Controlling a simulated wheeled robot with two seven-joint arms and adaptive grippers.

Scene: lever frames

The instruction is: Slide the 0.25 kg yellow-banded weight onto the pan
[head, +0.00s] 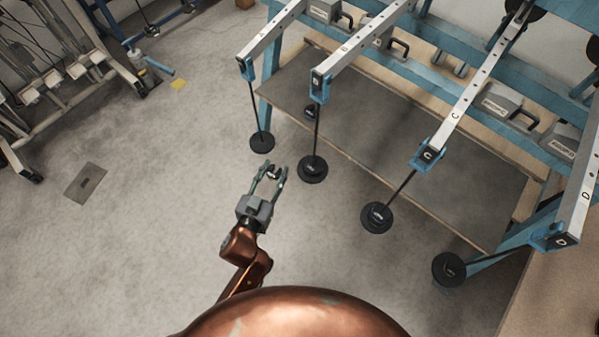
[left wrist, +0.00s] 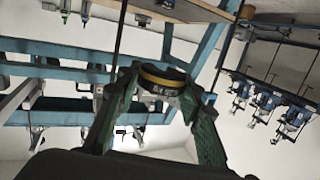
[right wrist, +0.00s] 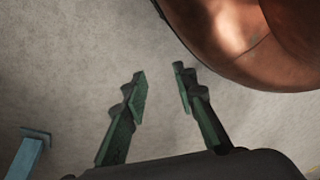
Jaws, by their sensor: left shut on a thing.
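The yellow-banded weight (left wrist: 163,77) is a dark disc with a yellow band and small lettering on its face. My left gripper (left wrist: 163,88) is shut on it, one finger on each side. In the head view my left gripper (head: 272,173) is over the floor, left of the second hanging pan; the weight shows there only as a small dark shape between the fingertips. Black round pans hang on rods from beams: one far left (head: 262,142), one second from left (head: 312,169), others to the right. My right gripper (right wrist: 162,82) is open and empty.
The third pan (head: 376,217) and fourth pan (head: 448,269) hang at the right. The pale beams (head: 468,85) belong to a blue frame, with a grey board (head: 400,150) behind the pans. Open concrete floor (head: 150,220) lies at the left.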

